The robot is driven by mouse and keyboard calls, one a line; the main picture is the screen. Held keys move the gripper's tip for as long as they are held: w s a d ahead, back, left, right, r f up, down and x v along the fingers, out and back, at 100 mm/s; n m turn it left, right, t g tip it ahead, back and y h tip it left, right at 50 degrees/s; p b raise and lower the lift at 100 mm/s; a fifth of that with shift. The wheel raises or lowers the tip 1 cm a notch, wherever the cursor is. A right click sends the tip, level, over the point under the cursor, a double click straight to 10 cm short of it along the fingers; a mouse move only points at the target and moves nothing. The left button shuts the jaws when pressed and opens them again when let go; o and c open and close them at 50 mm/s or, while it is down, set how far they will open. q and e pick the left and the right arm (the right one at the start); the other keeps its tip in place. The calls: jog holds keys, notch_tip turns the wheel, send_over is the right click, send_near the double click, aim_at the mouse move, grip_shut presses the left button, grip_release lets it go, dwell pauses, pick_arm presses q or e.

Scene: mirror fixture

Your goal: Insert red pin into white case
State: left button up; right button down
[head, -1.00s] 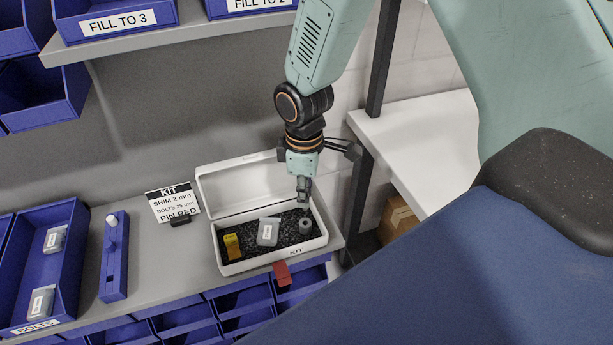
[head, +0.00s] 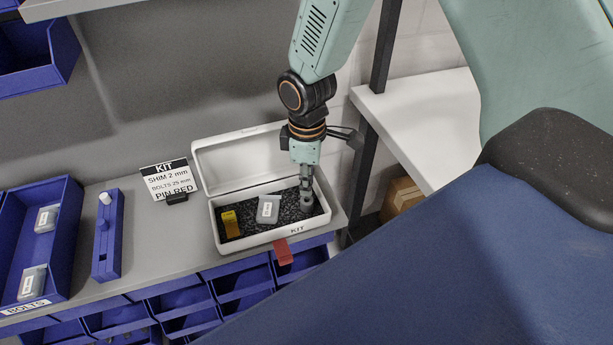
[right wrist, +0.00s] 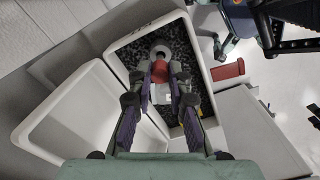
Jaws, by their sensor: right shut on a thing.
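The white case (head: 255,240) stands open on the shelf with its lid (head: 238,156) tilted back; dark foam lines it. My right gripper (head: 306,204) points down into the right end of the case. In the right wrist view the right gripper (right wrist: 160,78) is shut on a red pin (right wrist: 160,70). A pale grey round holder (right wrist: 161,50) shows just beyond the pin; I cannot tell whether the pin has entered it. A yellow shim (head: 230,224) and a grey bolt packet (head: 268,209) lie in the case. My left gripper is not in view.
A red tab (head: 283,252) hangs at the case's front. Left of the case stand a kit sign (head: 170,178), a blue holder with a white pin (head: 107,235) and a blue bolts bin (head: 50,260). A dark post (head: 365,165) rises behind right.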

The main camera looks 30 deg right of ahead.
jog(key=shift+s+r, duration=0.1)
dwell(0.4)
jog(key=shift+p, duration=0.3)
dwell(0.4)
jog(key=shift+p, duration=0.35)
jog(key=shift+f, duration=1.65)
dwell(1.4)
jog(key=c, duration=1.2)
grip_release()
